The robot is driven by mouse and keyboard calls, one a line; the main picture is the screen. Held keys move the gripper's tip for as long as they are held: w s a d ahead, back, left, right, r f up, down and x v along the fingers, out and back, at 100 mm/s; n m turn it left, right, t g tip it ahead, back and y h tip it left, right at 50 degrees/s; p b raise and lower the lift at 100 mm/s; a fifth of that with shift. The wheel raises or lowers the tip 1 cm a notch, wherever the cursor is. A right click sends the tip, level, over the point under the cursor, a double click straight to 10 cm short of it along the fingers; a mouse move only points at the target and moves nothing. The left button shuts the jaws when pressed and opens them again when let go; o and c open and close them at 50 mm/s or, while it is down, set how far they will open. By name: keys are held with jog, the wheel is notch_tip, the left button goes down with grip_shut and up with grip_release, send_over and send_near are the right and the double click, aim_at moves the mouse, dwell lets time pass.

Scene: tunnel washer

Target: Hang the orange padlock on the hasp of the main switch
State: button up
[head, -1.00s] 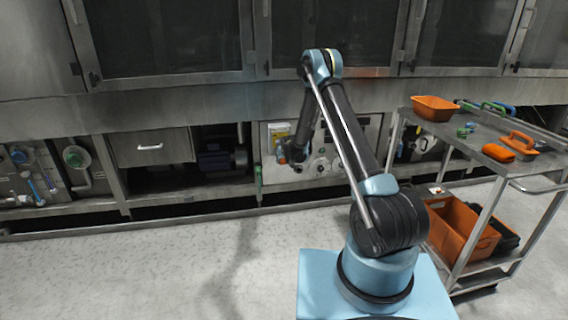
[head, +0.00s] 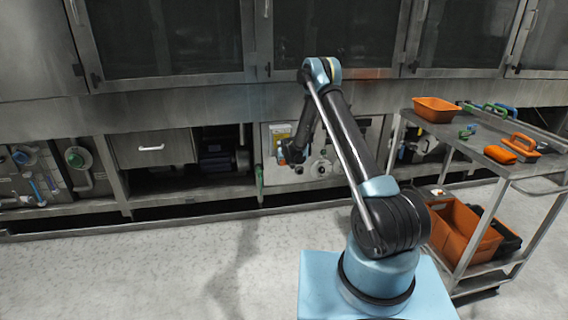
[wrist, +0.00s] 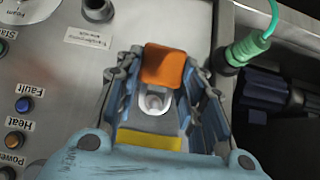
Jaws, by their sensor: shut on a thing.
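The orange padlock (wrist: 163,66) is between the fingers of my gripper (wrist: 165,78) in the wrist view. The gripper is shut on its body. A pale ring-shaped part shows below the body, and I cannot tell whether it is the shackle. In the head view my gripper (head: 285,155) is in front of the control panel (head: 335,160), near its left edge. The wrist view shows a dark round knob (wrist: 98,8) at the top, above a label that I cannot read clearly. I cannot tell whether it is the main switch. I cannot make out the hasp.
Blue and orange panel buttons (wrist: 22,104) lie to the left in the wrist view. A green connector with a cable (wrist: 247,47) stands close on the right. A steel trolley (head: 480,140) with orange items is right of my arm. The floor (head: 150,270) at left is clear.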

dwell(0.4)
jog(key=o, duration=1.2)
